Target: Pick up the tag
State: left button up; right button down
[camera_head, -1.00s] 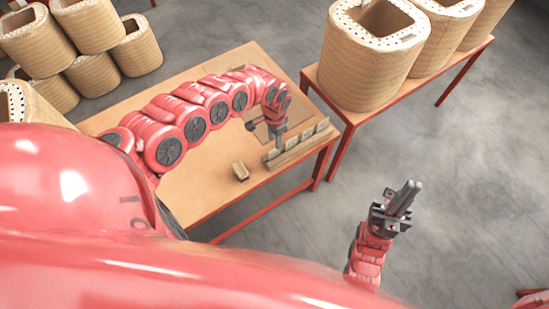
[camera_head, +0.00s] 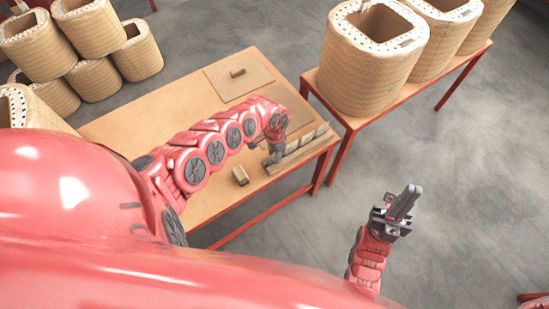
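Several small pale tags (camera_head: 307,138) stand upright in a row in a wooden holder (camera_head: 290,159) along the table's right edge. My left gripper (camera_head: 274,158) points down at the left end of this row. It is too small and partly hidden to tell whether its fingers are open or touch a tag. My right gripper (camera_head: 407,200) is away from the table, over the floor, with its fingers together and nothing seen between them.
A small tan block (camera_head: 240,175) lies on the wooden table (camera_head: 210,207) near my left arm. Another small block (camera_head: 237,72) lies on a flat board (camera_head: 222,82) at the far end.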

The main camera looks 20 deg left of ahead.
pick_arm(q)
grip_shut()
jog(key=shift+r, duration=0.1)
dwell(0.3)
